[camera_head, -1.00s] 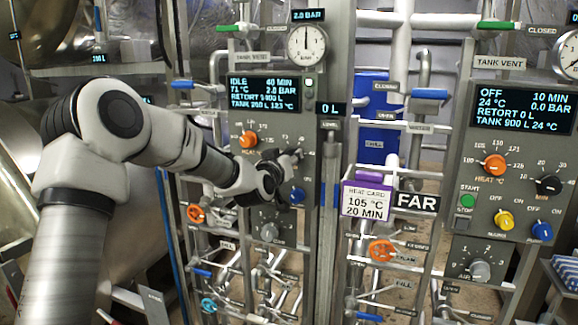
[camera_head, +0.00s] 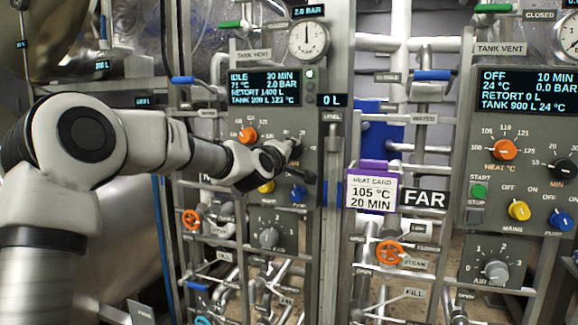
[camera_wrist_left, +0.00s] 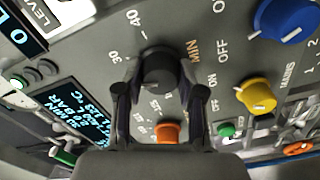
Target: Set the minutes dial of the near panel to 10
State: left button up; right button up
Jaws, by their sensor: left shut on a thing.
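The left panel's minutes dial is a black knob (camera_wrist_left: 157,66) beside the MIN lettering in the left wrist view. My left gripper (camera_head: 290,150) is shut on this dial, one finger on each side; the fingers (camera_wrist_left: 157,92) also show in the left wrist view. In the head view the gripper mostly hides the dial. The left panel's display (camera_head: 264,88) reads IDLE, 30 MIN, 71 °C, 2.0 BAR. The FAR sign (camera_head: 423,199) hangs between this panel and the right one, whose display (camera_head: 525,90) reads OFF, 10 MIN. My right gripper is out of view.
An orange heat knob (camera_head: 248,135), a yellow knob (camera_head: 266,187) and a blue knob (camera_head: 298,194) sit close around the gripper. A heat card (camera_head: 371,193) reads 105 °C, 20 MIN. Pipes and orange valve wheels (camera_head: 388,252) fill the space below.

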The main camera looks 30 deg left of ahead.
pick_arm(q)
jog(key=n+b, duration=0.6)
jog(key=shift+f, duration=0.25)
jog(key=n+b, duration=0.2)
jog(key=n, duration=0.1)
jog(key=n+b, duration=0.1)
jog(key=n, duration=0.2)
jog(key=n+b, duration=0.1)
jog(key=n, duration=0.2)
jog(key=shift+r+n+b, duration=0.1)
jog(key=shift+n+b, duration=0.2)
jog(key=shift+b, duration=0.1)
jog(key=shift+n+b, duration=0.5)
jog(key=shift+n, duration=1.4)
jog(key=shift+r, duration=0.1)
jog(key=o, duration=1.1)
jog(key=shift+o, duration=0.2)
